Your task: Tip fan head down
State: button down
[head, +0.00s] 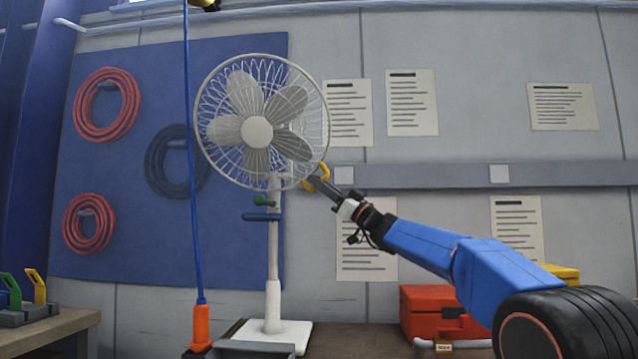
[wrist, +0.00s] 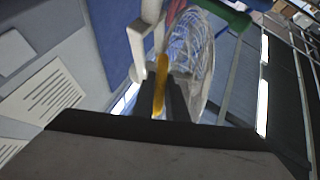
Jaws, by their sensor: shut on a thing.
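The white pedestal fan (head: 257,132) stands upright on its white base in the head view, its round caged head facing me and leaning slightly. A yellow handle (head: 317,180) shows at the lower right edge of the fan head. My gripper (head: 314,182) reaches in from the right and is shut on this yellow handle. In the wrist view the yellow handle (wrist: 160,85) lies between the dark fingers of my gripper (wrist: 165,98), with the fan's wire cage (wrist: 190,50) just beyond. The finger contact is partly dark and blurred.
A blue cord with an orange plug (head: 201,325) hangs left of the fan. A red toolbox (head: 430,312) is below my arm. A workbench (head: 50,330) is at far left. A green knob (head: 262,200) and blue lever (head: 262,217) sit on the fan's pole.

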dwell(0.3)
jog(key=c, duration=1.8)
grip_release()
jog(key=shift+o, duration=0.2)
jog(key=v, duration=1.7)
jog(key=shift+f, duration=0.2)
jog(key=shift+d, duration=0.1)
jog(key=shift+s, duration=0.1)
